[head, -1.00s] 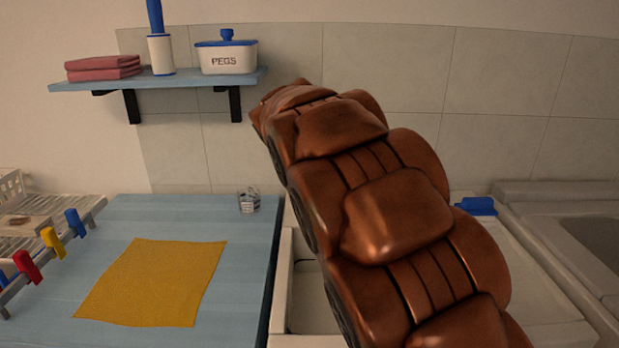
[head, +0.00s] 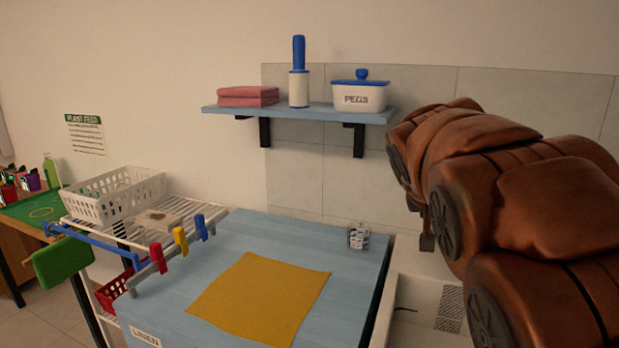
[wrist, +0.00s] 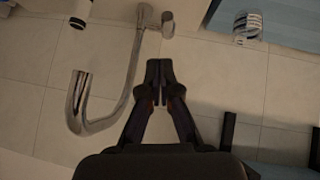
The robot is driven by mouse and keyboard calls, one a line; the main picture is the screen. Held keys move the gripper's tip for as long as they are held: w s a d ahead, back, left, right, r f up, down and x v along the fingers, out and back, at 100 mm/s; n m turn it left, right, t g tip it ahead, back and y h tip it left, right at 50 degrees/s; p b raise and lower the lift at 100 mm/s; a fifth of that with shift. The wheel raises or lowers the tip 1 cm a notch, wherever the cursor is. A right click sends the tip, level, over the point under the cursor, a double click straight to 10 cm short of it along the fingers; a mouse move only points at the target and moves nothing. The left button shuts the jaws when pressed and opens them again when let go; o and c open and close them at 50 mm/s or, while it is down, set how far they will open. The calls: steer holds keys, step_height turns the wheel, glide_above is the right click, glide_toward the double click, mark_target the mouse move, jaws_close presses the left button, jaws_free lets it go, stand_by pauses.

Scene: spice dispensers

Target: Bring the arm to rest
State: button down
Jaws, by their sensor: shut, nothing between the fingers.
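My gripper (wrist: 158,70) is in the middle of the wrist view, its two dark fingers together and empty. Pale tiles (wrist: 30,110) lie behind it, and a curved chrome tap (wrist: 92,122) shows to its left, apart from the fingers. In the head view my brown arm (head: 520,190) reaches in from the right, in front of the tiled wall and right of the shelf. I cannot make out the fingers in the head view.
A blue shelf (head: 305,112) holds folded pink cloths (head: 248,96), a lint roller (head: 299,80) and a PEGS box (head: 360,95). Below, a yellow cloth (head: 262,300) and small cup (head: 358,237) sit on a blue worktop (head: 290,236). A white basket (head: 115,193) stands left.

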steer(key=s+a+f+n+g+y+p, duration=0.1)
steer(key=s+a+f+g+p, duration=0.1)
steer(key=s, duration=1)
steer(key=s+a+f+n+g+y+p, duration=0.1)
steer(key=s+a+f+g+y+p, duration=0.1)
steer(key=s, duration=1.1)
steer(key=s+a+f+n+g+y+p, duration=0.1)
steer(key=s+a+f+g+p, duration=0.3)
steer(key=s, duration=0.9)
step_height(320, 180, down, 4)
steer(key=shift+s+r+n+g+y+p, duration=0.15)
steer(key=shift+r+n+g+y+p, duration=0.15)
steer(key=shift+g+y+p, duration=0.15)
steer(key=shift+d, duration=0.1)
